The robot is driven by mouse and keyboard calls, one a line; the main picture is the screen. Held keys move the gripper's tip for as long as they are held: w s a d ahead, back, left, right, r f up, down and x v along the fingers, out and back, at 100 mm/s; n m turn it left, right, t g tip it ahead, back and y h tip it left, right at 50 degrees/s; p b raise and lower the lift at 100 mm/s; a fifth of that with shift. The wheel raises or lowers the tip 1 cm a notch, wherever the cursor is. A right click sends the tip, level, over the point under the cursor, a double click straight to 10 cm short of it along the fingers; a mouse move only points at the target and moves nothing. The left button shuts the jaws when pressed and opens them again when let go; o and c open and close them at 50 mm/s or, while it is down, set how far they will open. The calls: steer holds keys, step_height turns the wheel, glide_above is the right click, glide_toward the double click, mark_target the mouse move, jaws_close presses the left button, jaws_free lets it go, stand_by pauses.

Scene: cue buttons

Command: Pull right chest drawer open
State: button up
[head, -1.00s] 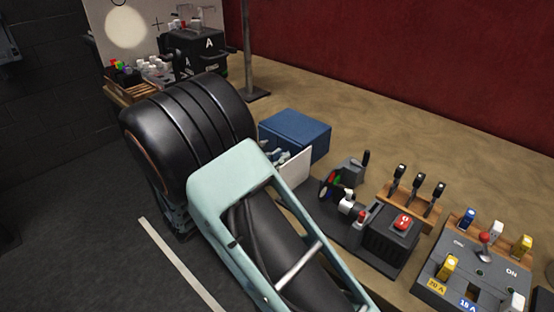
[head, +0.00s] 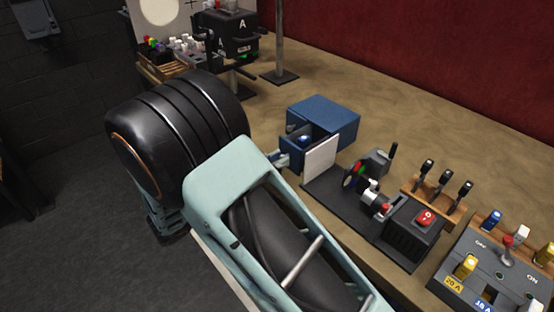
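A small blue chest (head: 335,112) stands on the table near the middle of the head view. Its blue drawer (head: 296,148) sticks out toward the arm, and a dark gap and a small blue thing show inside. A white upright panel (head: 321,160) stands in front of the chest's right part and hides what lies behind it. My gripper (head: 283,160) is at the outer end of the drawer, mostly hidden behind my own arm. I cannot tell whether its fingers are closed on a handle.
To the right are a dark device with a red button (head: 425,218), a rack of black levers (head: 440,180) and a grey switch box (head: 490,268). A black box marked A (head: 228,35) stands at the back left. Bare tabletop lies behind the chest.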

steer(key=shift+o, duration=1.4)
steer(key=v, duration=1.2)
steer(key=shift+s, duration=0.1)
